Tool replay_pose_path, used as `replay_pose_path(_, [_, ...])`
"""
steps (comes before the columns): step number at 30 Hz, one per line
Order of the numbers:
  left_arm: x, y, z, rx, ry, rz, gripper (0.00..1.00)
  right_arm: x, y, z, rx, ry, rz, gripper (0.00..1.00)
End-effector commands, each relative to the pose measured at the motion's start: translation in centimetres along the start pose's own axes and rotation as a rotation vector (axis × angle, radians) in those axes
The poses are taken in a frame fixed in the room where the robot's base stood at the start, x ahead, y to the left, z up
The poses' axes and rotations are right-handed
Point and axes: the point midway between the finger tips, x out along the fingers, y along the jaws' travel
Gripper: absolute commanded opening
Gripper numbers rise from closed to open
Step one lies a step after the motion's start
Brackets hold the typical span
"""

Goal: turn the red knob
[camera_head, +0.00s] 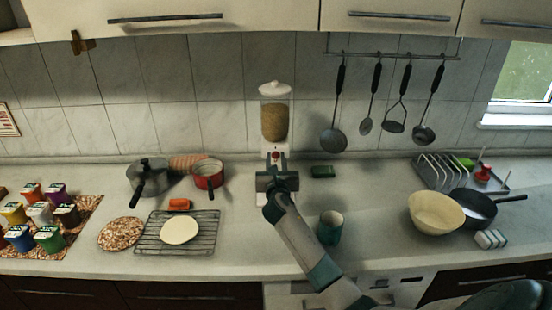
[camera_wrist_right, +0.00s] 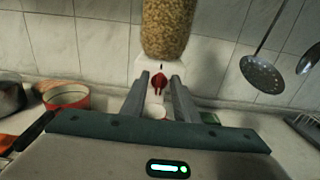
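The red knob (camera_wrist_right: 159,83) is on the front of a white dispenser with a clear container of grain (camera_head: 275,118) above it. In the head view the knob (camera_head: 276,155) shows as a small red spot just above my right gripper (camera_head: 276,172). In the right wrist view the two fingers of my right gripper (camera_wrist_right: 158,90) stand apart, one on each side of the knob. I cannot tell whether they touch it. The gripper is open. My left gripper does not show.
A red pot (camera_head: 208,174) and a grey pot (camera_head: 148,175) stand left of the dispenser. A wire rack (camera_head: 205,243) lies in front of them. A teal mug (camera_head: 330,227) stands close to my right arm. Utensils (camera_head: 334,138) hang on the wall at the right.

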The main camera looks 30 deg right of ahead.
Motion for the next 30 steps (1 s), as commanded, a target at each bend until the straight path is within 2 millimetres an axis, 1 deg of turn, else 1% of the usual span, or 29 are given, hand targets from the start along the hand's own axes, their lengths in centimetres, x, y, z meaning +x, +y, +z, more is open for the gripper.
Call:
replay_pose_path(3, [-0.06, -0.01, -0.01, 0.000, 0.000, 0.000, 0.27, 0.35, 0.00, 0.03, 0.001, 0.000, 0.000, 0.27])
replay_pose_path(11, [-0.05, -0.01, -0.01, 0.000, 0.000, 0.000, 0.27, 0.38, -0.01, 0.03, 0.000, 0.000, 0.000, 0.27])
replay_pose_path(15, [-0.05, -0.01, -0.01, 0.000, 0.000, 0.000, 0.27, 0.37, -0.02, 0.03, 0.000, 0.000, 0.000, 0.00])
replay_pose_path(24, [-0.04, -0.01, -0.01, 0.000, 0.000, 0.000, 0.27, 0.36, -0.03, 0.02, 0.007, -0.001, 0.000, 0.00])
replay_pose_path(30, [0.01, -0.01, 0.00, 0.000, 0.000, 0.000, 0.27, 0.35, -0.09, 0.02, 0.052, -0.001, 0.000, 0.00])
